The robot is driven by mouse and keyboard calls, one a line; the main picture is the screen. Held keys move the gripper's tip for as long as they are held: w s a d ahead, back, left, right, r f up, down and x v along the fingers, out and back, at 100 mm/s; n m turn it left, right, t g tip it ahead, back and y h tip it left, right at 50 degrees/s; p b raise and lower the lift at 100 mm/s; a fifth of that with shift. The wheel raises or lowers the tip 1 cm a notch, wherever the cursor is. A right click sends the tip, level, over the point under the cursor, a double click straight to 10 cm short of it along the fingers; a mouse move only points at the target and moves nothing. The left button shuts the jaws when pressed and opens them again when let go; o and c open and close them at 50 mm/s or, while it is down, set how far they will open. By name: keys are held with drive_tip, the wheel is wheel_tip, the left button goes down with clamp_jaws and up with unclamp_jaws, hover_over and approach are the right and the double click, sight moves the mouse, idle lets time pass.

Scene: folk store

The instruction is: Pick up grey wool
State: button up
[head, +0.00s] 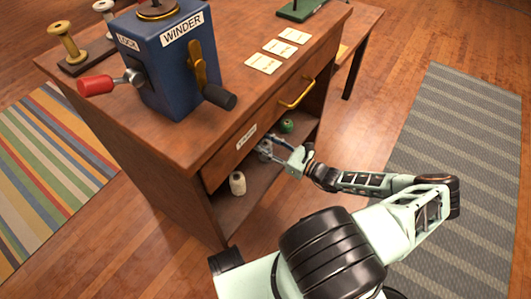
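A small grey thing (265,151), which looks like the grey wool, is on the open shelf under the drawer of the wooden cabinet. My gripper (268,147) reaches into this shelf space from the right, with its fingers apart at the grey thing. The fingers partly cover it, and I cannot tell if they touch or hold it. A green spool of wool (287,126) stands farther back to the right on the shelf. A cream-white spool (237,183) stands nearer, to the left of my gripper.
The cabinet (165,150) has a drawer with a brass handle (297,93) above my gripper. On top are a blue winder box (170,60) with a red-handled lever, spools on a stand (85,55) and paper cards (278,48). A grey striped rug (450,150) lies to the right.

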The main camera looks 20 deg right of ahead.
drive_tip(key=shift+c, duration=0.3)
clamp_jaws()
drive_tip(key=shift+r, duration=0.1)
